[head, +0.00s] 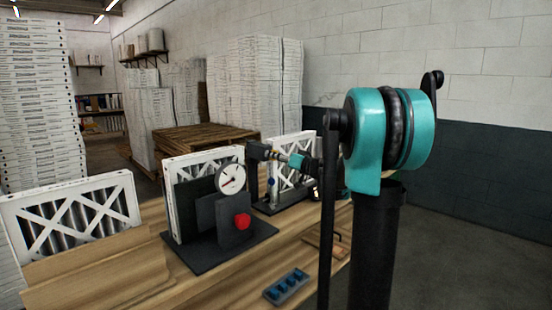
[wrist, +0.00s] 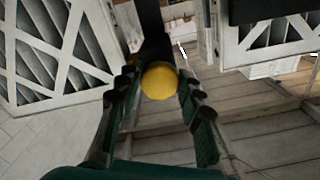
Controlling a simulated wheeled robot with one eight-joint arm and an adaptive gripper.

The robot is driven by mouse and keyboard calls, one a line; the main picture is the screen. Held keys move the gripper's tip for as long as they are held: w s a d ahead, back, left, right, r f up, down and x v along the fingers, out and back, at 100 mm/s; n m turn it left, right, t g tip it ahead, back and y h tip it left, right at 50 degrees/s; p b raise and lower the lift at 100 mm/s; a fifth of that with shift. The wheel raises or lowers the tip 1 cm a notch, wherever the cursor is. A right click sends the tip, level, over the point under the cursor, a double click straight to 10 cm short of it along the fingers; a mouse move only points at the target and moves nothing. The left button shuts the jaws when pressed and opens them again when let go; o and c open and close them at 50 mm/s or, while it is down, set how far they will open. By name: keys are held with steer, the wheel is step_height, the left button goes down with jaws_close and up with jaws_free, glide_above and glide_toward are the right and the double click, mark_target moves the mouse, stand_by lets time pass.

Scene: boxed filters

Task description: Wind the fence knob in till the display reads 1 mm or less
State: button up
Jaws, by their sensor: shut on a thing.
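In the wrist view a round yellow knob (wrist: 159,80) sits between the two fingers of my gripper (wrist: 158,88), in front of a dark upright bar (wrist: 152,28). The fingers are shut on it. In the head view my gripper (head: 273,154) is small and points left at a dark post behind the dial stand; the yellow knob cannot be made out there. A red knob (head: 242,221) is on the stand's front, apart from my gripper.
White-framed filters stand at the left (head: 75,222), behind the dial (head: 176,165) and behind my gripper (head: 292,143). A blue-grey slotted tray (head: 287,287) lies at the wooden bench's (head: 215,290) front edge. A wooden pallet (head: 205,136) and stacked white boxes (head: 262,80) stand behind.

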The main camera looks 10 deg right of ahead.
steer(key=m, duration=1.8)
steer(key=shift+r, duration=0.15)
steer(key=shift+m, duration=0.4)
steer(key=o, duration=1.2)
steer(key=shift+c, duration=0.2)
steer(key=v, duration=1.2)
